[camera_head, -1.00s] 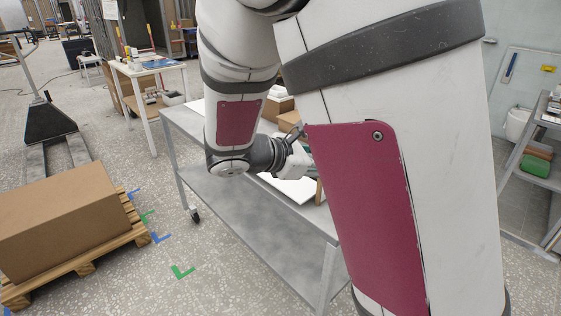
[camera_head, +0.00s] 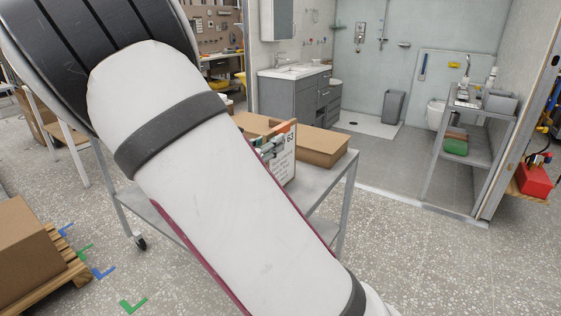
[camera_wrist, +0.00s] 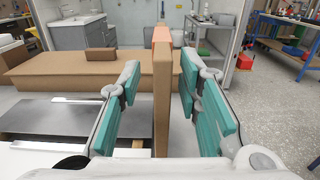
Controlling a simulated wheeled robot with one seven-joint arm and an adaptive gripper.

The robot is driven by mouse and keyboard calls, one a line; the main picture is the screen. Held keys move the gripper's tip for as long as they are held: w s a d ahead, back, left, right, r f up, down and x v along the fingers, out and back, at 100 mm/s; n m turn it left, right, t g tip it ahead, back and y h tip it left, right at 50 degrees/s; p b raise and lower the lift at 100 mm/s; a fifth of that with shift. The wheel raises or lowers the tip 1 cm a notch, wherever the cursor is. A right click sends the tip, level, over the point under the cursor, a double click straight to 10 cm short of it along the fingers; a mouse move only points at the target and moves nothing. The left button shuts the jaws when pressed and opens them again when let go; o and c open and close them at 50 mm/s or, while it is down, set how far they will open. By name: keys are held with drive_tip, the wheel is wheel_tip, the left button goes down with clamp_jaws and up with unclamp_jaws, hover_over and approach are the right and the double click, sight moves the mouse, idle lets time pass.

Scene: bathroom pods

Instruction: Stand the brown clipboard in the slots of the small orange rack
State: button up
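The brown clipboard stands upright on the table, seen edge-on in the wrist view (camera_wrist: 162,105). In the head view its face (camera_head: 288,168) shows a white sheet marked 63. My gripper (camera_wrist: 160,95) has its teal fingers on either side of the clipboard, with a visible gap on both sides. In the head view the gripper (camera_head: 268,147) is mostly hidden behind my arm. An orange strip (camera_head: 286,128) shows at the clipboard's top; I cannot tell if it belongs to the clipboard or the rack. The rest of the rack cannot be made out.
A cardboard box (camera_head: 318,147) lies on the grey metal table (camera_head: 338,180), just beyond the clipboard. Flat dark and white items (camera_wrist: 70,118) lie left of the gripper. A shelf trolley (camera_head: 470,125) stands at the right. The floor between is clear.

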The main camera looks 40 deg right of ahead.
drive_tip(key=shift+b+x, duration=0.5)
drive_tip(key=shift+x, duration=2.3)
drive_tip(key=shift+s+r, duration=0.1)
drive_tip(key=shift+r, duration=0.15)
clamp_jaws()
